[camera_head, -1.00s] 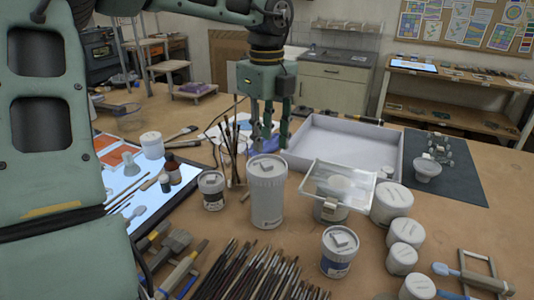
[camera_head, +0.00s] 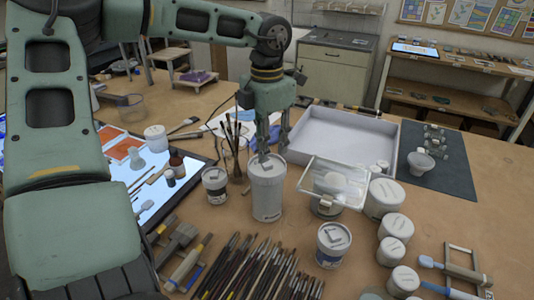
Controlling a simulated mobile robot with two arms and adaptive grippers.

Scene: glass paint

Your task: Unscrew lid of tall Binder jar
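The tall white jar (camera_head: 267,197) stands upright on the table in the middle of the head view, with its pale lid (camera_head: 266,167) on top. I take it for the Binder jar, though its label is too small to read. My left gripper (camera_head: 274,149) points down just above and behind the lid. Its fingers are spread with a gap between them and hold nothing that I can see. I cannot tell whether a fingertip touches the lid. My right gripper is not in view.
A small jar (camera_head: 215,186) stands left of the tall jar, and a brush holder (camera_head: 235,167) behind it. Several white jars (camera_head: 394,227) stand further right. Many brushes (camera_head: 262,270) lie in front. A white tray (camera_head: 343,140) is behind.

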